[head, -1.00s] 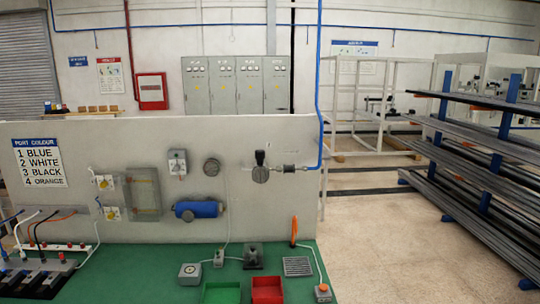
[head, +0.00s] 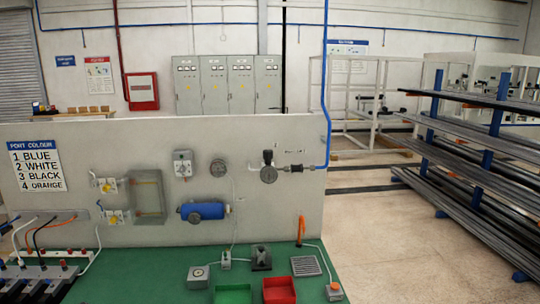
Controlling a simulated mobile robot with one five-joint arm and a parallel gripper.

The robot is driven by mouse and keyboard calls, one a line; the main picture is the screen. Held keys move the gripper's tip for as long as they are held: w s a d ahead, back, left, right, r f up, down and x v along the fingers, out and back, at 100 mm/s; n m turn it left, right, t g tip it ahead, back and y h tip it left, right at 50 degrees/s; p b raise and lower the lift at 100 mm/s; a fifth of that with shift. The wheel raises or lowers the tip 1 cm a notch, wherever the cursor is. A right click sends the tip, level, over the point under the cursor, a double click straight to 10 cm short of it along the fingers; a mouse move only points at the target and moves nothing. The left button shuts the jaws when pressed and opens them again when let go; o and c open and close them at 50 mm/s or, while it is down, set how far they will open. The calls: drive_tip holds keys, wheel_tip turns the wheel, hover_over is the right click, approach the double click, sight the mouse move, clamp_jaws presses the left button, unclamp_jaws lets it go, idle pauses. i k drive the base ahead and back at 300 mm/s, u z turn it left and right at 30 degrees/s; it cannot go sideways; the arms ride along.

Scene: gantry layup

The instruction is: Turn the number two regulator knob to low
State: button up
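A pale upright panel stands behind a green bench. Two yellow knobs on white plates, an upper one (head: 107,186) and a lower one (head: 115,217), are at its left beside a grey framed box (head: 149,197). A grey box with a dial (head: 183,164) and a round dark grey dial (head: 218,168) are at its middle. A fitting with a black knob on top (head: 268,158) joins the blue pipe at the right. Number labels and knob settings are too small to read, so I cannot tell which is number two. My gripper is not in view.
A port colour sign (head: 36,166) hangs at the panel's left. A green tray (head: 232,295), a red tray (head: 279,290) and small devices sit on the bench (head: 125,275). A rack of dark bars (head: 470,150) stands at the right. The floor (head: 385,245) between is clear.

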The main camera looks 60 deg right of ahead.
sight(268, 154)
drive_tip(key=z, duration=0.1)
drive_tip(key=i, duration=1)
drive_tip(key=u, duration=0.1)
